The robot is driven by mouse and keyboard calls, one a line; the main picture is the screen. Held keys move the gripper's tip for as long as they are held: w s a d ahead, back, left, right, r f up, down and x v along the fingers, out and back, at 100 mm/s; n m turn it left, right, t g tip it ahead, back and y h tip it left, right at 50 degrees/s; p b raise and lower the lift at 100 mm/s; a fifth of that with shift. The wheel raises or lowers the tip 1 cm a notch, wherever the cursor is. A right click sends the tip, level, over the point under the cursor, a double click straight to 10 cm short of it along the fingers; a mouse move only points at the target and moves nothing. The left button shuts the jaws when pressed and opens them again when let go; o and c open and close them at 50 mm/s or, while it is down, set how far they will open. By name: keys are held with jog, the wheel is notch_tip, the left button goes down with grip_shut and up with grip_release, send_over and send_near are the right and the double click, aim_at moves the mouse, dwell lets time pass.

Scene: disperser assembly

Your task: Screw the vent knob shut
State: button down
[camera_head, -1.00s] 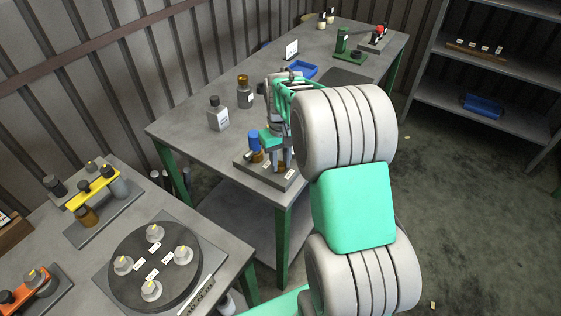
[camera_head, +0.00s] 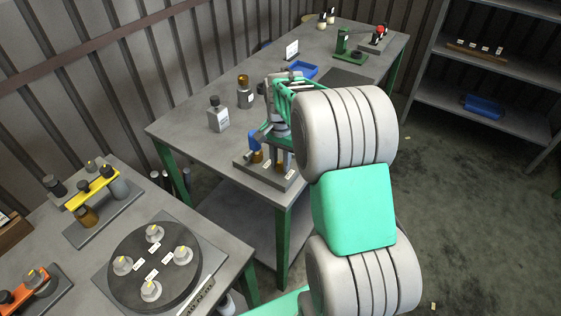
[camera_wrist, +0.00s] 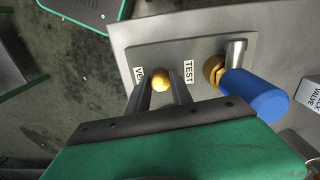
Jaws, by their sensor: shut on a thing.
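The vent knob (camera_wrist: 161,85) is a small round brass-yellow knob on a grey plate, beside a partly covered label starting "VE". In the wrist view my gripper (camera_wrist: 160,91) has its two dark fingers on either side of the knob, shut on it. The fingers hide part of the knob, so I cannot tell how far it is screwed in. In the head view the grey base (camera_head: 243,164) stands at the near corner of the middle table, with my gripper (camera_head: 270,150) above it.
A blue-handled valve (camera_wrist: 255,95) with a brass collar stands right of the knob, close to my gripper, near a "TEST" label (camera_wrist: 188,72). A blue tray (camera_head: 302,70) lies farther back.

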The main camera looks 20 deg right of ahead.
aim_at(280, 164)
jog(key=shift+m, duration=1.2)
jog(key=c, duration=1.1)
grip_release()
jog(key=shift+r, duration=0.1)
notch_tip(280, 164, up, 8)
jog(key=shift+f+b, duration=0.15)
jog(key=shift+b, duration=0.25)
